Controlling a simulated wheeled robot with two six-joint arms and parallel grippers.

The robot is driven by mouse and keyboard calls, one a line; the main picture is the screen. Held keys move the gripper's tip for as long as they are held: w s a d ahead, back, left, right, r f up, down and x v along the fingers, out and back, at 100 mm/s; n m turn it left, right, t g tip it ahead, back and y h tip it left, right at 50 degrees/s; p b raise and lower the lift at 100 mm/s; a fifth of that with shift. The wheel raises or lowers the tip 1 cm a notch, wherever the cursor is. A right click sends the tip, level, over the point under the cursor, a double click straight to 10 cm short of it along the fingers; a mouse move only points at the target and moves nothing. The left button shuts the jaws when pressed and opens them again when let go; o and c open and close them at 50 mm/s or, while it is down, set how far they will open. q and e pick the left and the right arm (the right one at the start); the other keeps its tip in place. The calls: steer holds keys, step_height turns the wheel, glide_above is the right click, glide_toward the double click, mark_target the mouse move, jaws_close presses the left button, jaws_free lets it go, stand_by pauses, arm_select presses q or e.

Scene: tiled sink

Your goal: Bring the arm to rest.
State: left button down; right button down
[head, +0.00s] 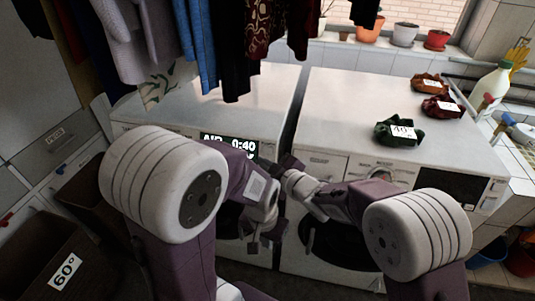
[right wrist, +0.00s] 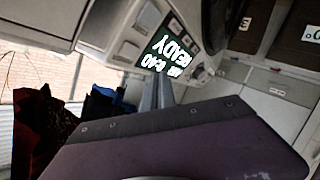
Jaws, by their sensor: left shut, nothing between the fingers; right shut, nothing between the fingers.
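My left gripper (head: 262,241) is the lower one in the head view, shut and empty in front of the left machine (head: 262,92). My right gripper (head: 287,162) is above it, shut and empty, near the gap between the two machines. In the right wrist view, the right gripper's grey fingers (right wrist: 156,92) lie close together, in front of a lit display (right wrist: 170,52) reading READY and 0:40. Both arms are bent inward across the machine fronts, and the two grippers are close together. I cannot tell whether the arms touch.
Green (head: 399,130), dark red (head: 441,107) and orange-brown (head: 429,83) cloth bundles lie on the right machine (head: 345,92). A white bottle (head: 492,84) stands at right. Clothes (head: 205,40) hang above the left machine. A dark bin marked 60° (head: 62,250) is at lower left.

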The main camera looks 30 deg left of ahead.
steer(key=shift+s+d+r, duration=0.1)
steer(key=shift+s, duration=0.15)
